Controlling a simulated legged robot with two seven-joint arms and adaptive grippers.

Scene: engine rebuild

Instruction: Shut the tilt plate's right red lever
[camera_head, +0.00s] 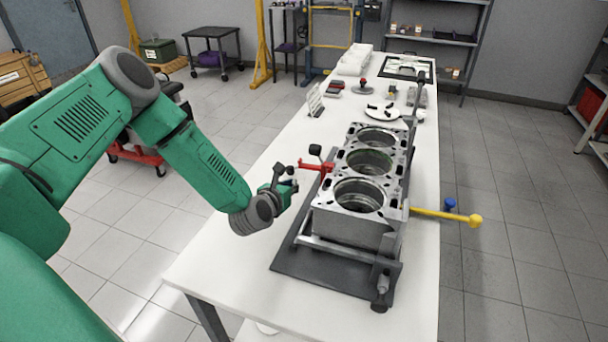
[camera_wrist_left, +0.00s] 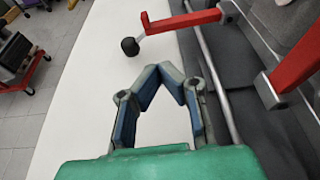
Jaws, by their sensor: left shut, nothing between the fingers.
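The tilt plate (camera_head: 290,262) is a dark plate on the white table, with a grey engine block (camera_head: 335,228) with three large bores mounted over it. A red lever part (camera_head: 318,166) stands out from the block's left side. In the left wrist view a red arm (camera_wrist_left: 185,21) with a black knob (camera_wrist_left: 130,46) lies beyond the fingertips, and a second red bar (camera_wrist_left: 297,68) is at the right. I cannot tell which is the right lever. My left gripper (camera_head: 284,180) is left of the block; its fingertips (camera_wrist_left: 160,72) are together, empty, apart from the red parts.
A yellow bar (camera_head: 436,213) with a yellow end knob sticks out right of the block, past the table edge. A grey rod (camera_wrist_left: 216,75) runs beside the fingers. A white plate with dark parts (camera_head: 380,113) is behind the block. The front left table top (camera_head: 225,250) is clear.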

